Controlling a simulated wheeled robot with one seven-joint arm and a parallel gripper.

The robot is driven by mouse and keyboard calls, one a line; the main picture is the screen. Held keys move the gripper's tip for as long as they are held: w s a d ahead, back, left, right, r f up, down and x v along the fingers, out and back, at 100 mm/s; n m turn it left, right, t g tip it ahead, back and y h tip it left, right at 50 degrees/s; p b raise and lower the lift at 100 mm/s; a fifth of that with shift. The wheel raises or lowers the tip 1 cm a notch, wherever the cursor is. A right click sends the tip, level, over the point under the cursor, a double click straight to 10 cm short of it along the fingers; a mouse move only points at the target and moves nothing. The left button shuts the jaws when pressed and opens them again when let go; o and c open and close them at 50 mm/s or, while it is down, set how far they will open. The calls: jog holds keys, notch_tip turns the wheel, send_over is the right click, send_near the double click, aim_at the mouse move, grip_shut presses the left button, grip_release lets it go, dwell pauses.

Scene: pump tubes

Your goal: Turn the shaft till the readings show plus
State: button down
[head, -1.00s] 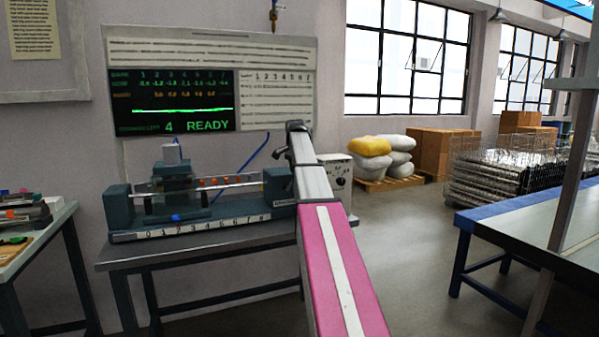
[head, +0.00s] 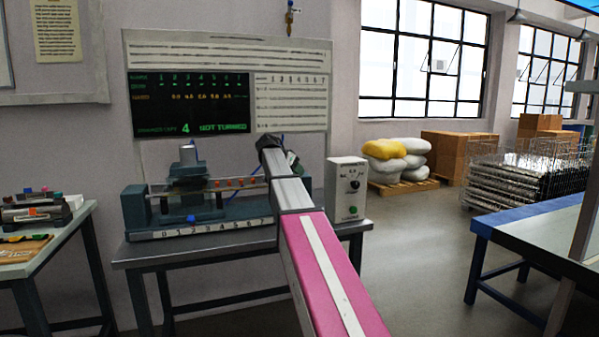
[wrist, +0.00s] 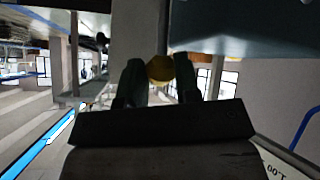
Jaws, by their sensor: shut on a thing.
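In the wrist view, my gripper (wrist: 158,85) is shut on a round brass-coloured piece (wrist: 160,68), which looks like the end of the shaft. In the head view, my arm hides the gripper and the right end of the bench rig (head: 135,207). The rig has a clear tube section with orange beads (head: 228,183) and a numbered scale along its front. The dark screen (head: 188,104) above it reads "4" and "NOT TURNED". Its upper green row shows only small marks under the numbers. The orange row below holds values too blurred to read surely.
A side table (head: 75,228) with tools is at left. A blue-edged bench (head: 500,215) is at right, with open floor between.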

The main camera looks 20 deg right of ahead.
jog(key=shift+a, duration=0.2)
dwell(0.4)
jog(key=c, duration=0.8)
grip_release()
jog(key=v, duration=1)
jog(key=shift+s+a, duration=0.1)
jog(key=shift+a, duration=0.3)
